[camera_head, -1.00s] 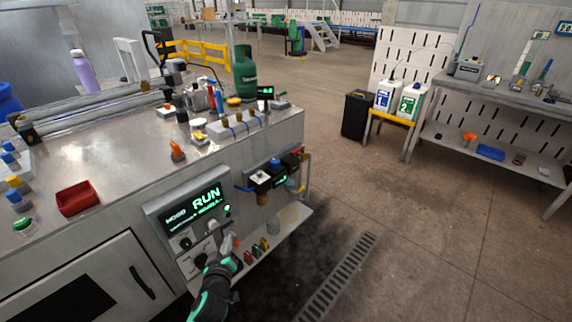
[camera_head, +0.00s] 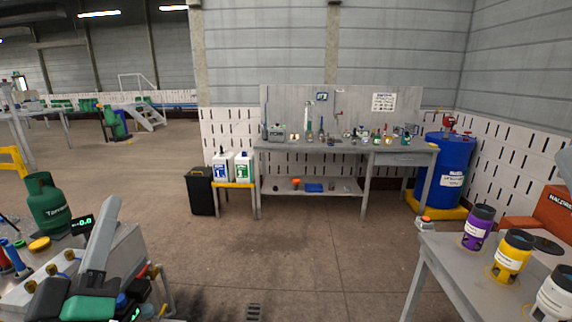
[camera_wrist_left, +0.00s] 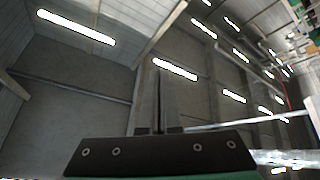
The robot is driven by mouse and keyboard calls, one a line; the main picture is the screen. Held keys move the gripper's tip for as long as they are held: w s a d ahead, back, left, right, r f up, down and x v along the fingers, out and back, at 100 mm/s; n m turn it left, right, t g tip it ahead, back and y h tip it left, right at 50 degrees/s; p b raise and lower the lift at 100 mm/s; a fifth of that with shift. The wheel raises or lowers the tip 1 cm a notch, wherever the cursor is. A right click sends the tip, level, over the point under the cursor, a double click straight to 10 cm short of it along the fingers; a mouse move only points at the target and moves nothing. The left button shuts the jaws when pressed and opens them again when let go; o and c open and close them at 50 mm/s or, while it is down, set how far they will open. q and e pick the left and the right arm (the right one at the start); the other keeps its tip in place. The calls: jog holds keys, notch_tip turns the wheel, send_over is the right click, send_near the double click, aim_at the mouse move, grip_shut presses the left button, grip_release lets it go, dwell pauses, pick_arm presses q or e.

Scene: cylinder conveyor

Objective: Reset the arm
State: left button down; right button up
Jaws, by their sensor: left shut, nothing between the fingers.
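My left gripper (camera_head: 112,203) is in the lower left of the head view. Its grey fingers point upward, together, with nothing between them, and its black and green wrist is below. It stands in front of the machine bench and hides part of it. In the left wrist view the closed fingers (camera_wrist_left: 158,75) point at the ceiling and its lamps, with no object near them. My right gripper is in neither view.
A green gas bottle (camera_head: 49,203) stands left of the gripper on the bench. A grey table (camera_head: 430,255) with purple, yellow and white containers is at the right. A workbench (camera_head: 350,149) and a blue drum (camera_head: 443,170) are at the back. The middle floor is clear.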

pick_arm(q)
jog(key=s+d+r+m+t+h, duration=0.5)
jog(key=s+d+r+m+h, duration=0.35)
jog(key=s+r+m, duration=0.35)
notch_tip(320, 180, up, 39)
jog(key=w+p, duration=0.1)
jog(key=p, duration=3.7)
jog(key=shift+a+p, duration=0.3)
jog(key=shift+p, duration=0.1)
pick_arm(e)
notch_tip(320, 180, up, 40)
pick_arm(q)
jog(key=shift+f, duration=0.15)
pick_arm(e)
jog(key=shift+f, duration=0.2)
